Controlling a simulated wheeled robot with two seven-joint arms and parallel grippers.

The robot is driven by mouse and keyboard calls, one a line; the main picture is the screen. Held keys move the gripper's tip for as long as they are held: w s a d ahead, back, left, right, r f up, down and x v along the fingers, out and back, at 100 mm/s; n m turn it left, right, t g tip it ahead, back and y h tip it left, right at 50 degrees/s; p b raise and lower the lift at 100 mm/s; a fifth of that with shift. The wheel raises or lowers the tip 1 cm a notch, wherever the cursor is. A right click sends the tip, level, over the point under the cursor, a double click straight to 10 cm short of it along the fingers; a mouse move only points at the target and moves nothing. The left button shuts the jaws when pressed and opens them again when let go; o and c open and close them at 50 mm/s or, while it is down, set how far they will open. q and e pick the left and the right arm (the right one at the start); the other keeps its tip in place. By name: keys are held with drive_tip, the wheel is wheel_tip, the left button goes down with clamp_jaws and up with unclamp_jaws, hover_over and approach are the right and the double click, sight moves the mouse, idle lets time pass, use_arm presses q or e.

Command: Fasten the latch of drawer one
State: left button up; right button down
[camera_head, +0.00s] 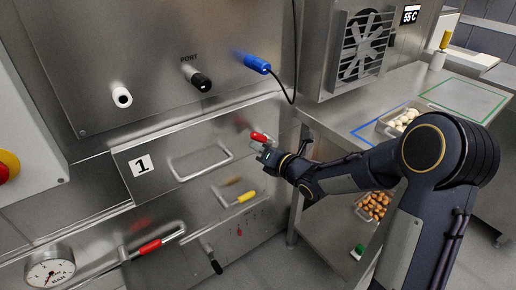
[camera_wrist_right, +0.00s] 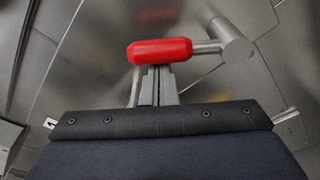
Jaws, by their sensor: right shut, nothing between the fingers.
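Drawer one (camera_head: 150,190) is a steel front with a "1" label (camera_head: 142,166) and a bar handle (camera_head: 200,160); it looks closed. In the right wrist view the red grip (camera_wrist_right: 160,51) lies crosswise, on a metal arm from a round pivot (camera_wrist_right: 232,40) at right. My right gripper (camera_head: 264,155) is just below the grip. Its fingers (camera_wrist_right: 157,80) are shut with nothing between them, tips right at the grip's lower edge; I cannot tell whether they touch. My left gripper is out of view.
A blue plug (camera_head: 257,63) with a black cable and a black port knob (camera_head: 200,81) stick out above. Below are a yellow-gripped handle (camera_head: 245,197), a red-gripped lever (camera_head: 150,246) and a gauge (camera_head: 50,273). A steel counter (camera_head: 410,85) with trays stands at right.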

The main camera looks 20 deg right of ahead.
drive_tip(key=shift+d+r+m+b, duration=0.2)
drive_tip(key=shift+r+m+b, duration=0.15)
drive_tip(key=shift+m, duration=0.15)
drive_tip(key=shift+w+d+r+m+b, duration=0.15)
drive_tip(key=shift+d+r+m+b, duration=0.1)
drive_tip(key=shift+r+m+b, duration=0.25)
drive_tip(key=shift+w+d+r+m+y, duration=0.1)
drive_tip(key=shift+d+r+m+y, duration=0.25)
drive_tip(key=shift+m, duration=0.55)
drive_tip(key=shift+w+d+r+m+t+y+b, duration=0.1)
drive_tip(key=shift+w+d+r+m+b, duration=0.15)
drive_tip(key=shift+d+m, duration=0.4)
drive_tip(key=shift+w+d+r+m+t+y+b, duration=0.15)
drive_tip(key=shift+d+r+m, duration=0.25)
drive_tip(key=shift+m, duration=0.5)
drive_tip(key=shift+w+d+r+m+t+y+b, duration=0.15)
drive_tip(key=shift+d+r+m+b, duration=0.25)
drive_tip(key=shift+m, duration=0.35)
drive_tip(key=shift+d, duration=0.1)
drive_tip(key=shift+f, duration=0.1)
